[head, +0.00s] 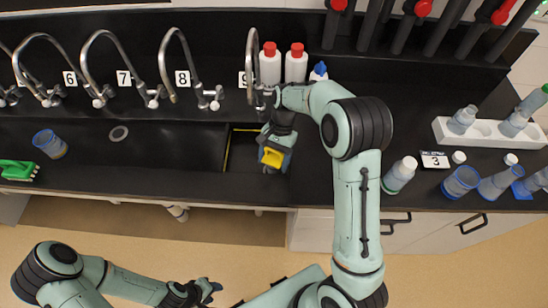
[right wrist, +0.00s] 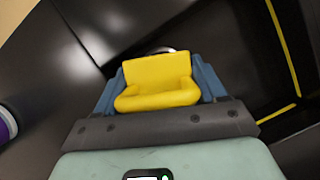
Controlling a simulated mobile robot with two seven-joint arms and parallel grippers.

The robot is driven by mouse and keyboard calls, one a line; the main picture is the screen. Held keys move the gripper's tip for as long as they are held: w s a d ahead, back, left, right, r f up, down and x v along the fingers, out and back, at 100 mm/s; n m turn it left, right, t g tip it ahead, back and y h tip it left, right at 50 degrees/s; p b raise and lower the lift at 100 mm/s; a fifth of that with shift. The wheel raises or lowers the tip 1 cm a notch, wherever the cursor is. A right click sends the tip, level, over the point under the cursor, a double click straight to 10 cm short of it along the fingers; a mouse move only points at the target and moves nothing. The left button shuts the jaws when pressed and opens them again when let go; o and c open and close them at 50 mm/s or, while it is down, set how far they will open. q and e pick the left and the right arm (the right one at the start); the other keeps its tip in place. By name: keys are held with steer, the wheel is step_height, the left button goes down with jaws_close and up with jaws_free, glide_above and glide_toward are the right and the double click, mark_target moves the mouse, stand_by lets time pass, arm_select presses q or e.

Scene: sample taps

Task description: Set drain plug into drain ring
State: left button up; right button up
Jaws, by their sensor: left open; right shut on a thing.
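The yellow drain plug (head: 272,157) is held in my right gripper (head: 276,150), over the right-hand, yellow-edged part of the dark sink. In the right wrist view the yellow plug (right wrist: 158,82) sits between the two blue fingers of the right gripper (right wrist: 160,88). A light metal arc, which looks like part of a drain ring (right wrist: 162,49), shows just beyond the plug; the plug hides the rest. Whether they touch I cannot tell. In the head view a round metal drain ring (head: 119,133) lies in the left sink part. My left gripper (head: 207,288) is open and empty in front of the counter.
Curved taps (head: 183,70) with number labels stand along the back. White bottles with red caps (head: 296,63) and a blue-capped bottle (head: 319,71) stand behind my right arm. A blue cup (head: 49,143) and green brush (head: 18,170) are at left. Cups and a white rack (head: 480,133) are at right.

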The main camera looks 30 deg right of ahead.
steer(key=shift+f, duration=0.3)
arm_select(q)
steer(key=shift+f, duration=0.1)
arm_select(e)
steer(key=o, duration=1)
steer(key=shift+c, duration=0.2)
steer(key=shift+r, duration=0.15)
steer(key=shift+r, duration=0.35)
arm_select(q)
steer(key=w+r+p, duration=0.2)
steer(key=w, duration=0.1)
steer(key=shift+r, duration=0.4)
arm_select(e)
steer(key=v, duration=1.2)
arm_select(q)
steer(key=shift+s, duration=0.1)
arm_select(e)
steer(key=shift+f, duration=0.15)
